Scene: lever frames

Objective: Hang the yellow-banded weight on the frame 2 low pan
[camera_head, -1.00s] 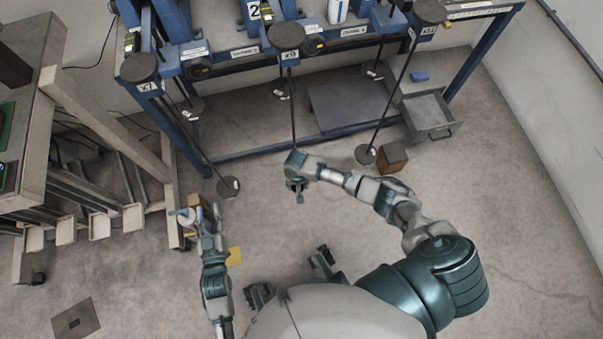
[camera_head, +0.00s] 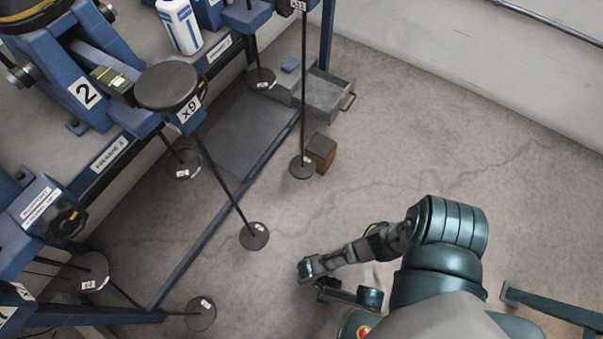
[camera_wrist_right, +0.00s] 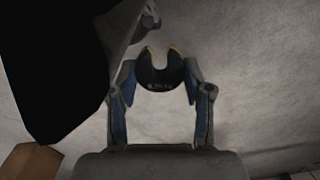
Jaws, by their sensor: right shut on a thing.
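The yellow-banded weight (camera_wrist_right: 160,76) is a dark slotted disc with yellow at its edge, seen in the right wrist view. My right gripper (camera_wrist_right: 160,88) is shut on it, one finger on each side. In the head view my right wrist (camera_head: 308,268) is right of and nearer than the frame 2 low pan (camera_head: 254,237), apart from it. That pan is a dark round plate at the bottom of a long rod under the x9 disc (camera_head: 168,87) of frame 2 (camera_head: 86,93). The weight cannot be made out in the head view. My left gripper is out of view.
Frame 2's higher pan (camera_head: 183,165) hangs behind the low one. Another low pan (camera_head: 302,167) hangs beside a brown block (camera_head: 321,150). Further pans hang at lower left (camera_head: 200,313). A large dark shape (camera_wrist_right: 50,60) fills the wrist view's upper left. Floor at right is clear.

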